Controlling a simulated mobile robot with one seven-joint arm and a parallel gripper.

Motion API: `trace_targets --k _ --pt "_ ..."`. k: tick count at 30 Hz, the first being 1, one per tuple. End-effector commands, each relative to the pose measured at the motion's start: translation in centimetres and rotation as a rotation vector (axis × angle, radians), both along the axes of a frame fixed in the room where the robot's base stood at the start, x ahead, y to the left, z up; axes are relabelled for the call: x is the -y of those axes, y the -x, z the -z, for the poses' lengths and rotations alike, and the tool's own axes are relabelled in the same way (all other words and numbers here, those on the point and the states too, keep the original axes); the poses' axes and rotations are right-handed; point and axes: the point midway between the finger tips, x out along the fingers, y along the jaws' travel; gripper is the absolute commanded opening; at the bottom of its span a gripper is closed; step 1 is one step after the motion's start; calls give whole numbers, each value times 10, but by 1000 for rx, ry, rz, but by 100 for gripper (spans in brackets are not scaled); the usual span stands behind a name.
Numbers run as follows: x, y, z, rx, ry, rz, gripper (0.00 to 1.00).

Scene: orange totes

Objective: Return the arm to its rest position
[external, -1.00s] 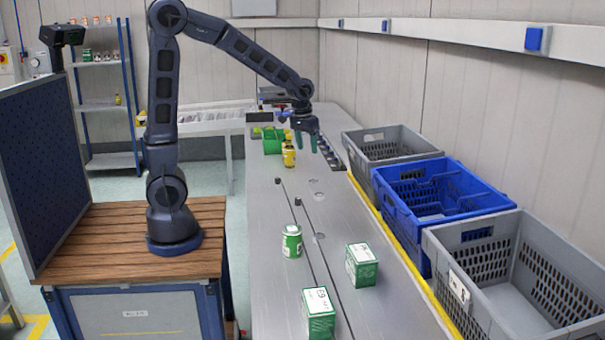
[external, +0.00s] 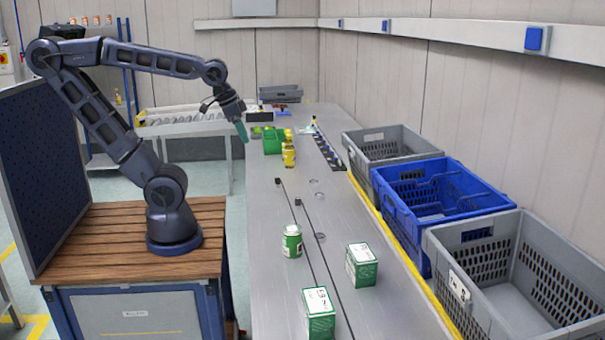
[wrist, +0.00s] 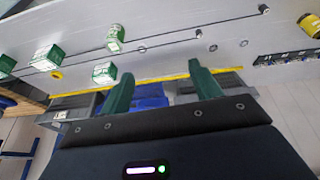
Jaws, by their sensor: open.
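My gripper (external: 241,130) is in the external view, raised left of the long grey table, near its left edge, pointing down. In the wrist view its two green fingers (wrist: 162,85) stand apart with nothing between them. No object is held.
A blue panel (external: 42,165) stands left of my arm.

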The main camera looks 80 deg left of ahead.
Motion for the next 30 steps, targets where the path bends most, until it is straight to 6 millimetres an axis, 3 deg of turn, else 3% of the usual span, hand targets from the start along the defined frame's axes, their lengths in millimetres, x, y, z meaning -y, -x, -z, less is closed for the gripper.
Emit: trace_targets --k 7,30 --pt "7 23 2 25 -17 46 63" --pt "7 24 2 26 -18 47 63"
